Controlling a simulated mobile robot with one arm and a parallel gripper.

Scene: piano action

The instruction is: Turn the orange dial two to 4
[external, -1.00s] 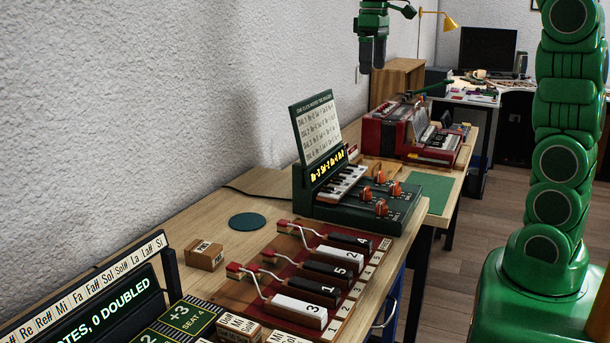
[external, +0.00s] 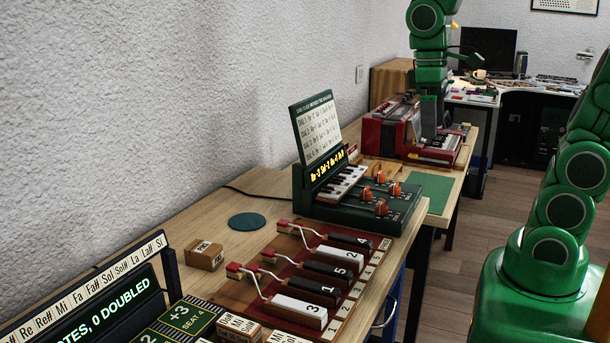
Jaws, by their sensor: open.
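A dark green keyboard box (external: 330,212) stands on the wooden table, with a small row of piano keys and several orange dials on its top. The dials sit in a cluster: one at the back (external: 380,177), one at the right (external: 395,189), one at the left (external: 365,194) and one at the front (external: 381,208). Their numbers and settings are too small to read, so I cannot tell which is dial two. My gripper (external: 429,136) points down, open, above and behind the dials in the picture, in front of the red accordion. It appears apart from the dials.
The red accordion (external: 387,130) stands behind the box. A card (external: 320,128) with printed lines rises at the box's back. Numbered black and white blocks (external: 300,310) lie on a red board in front. A green mat (external: 432,186) lies right of the box.

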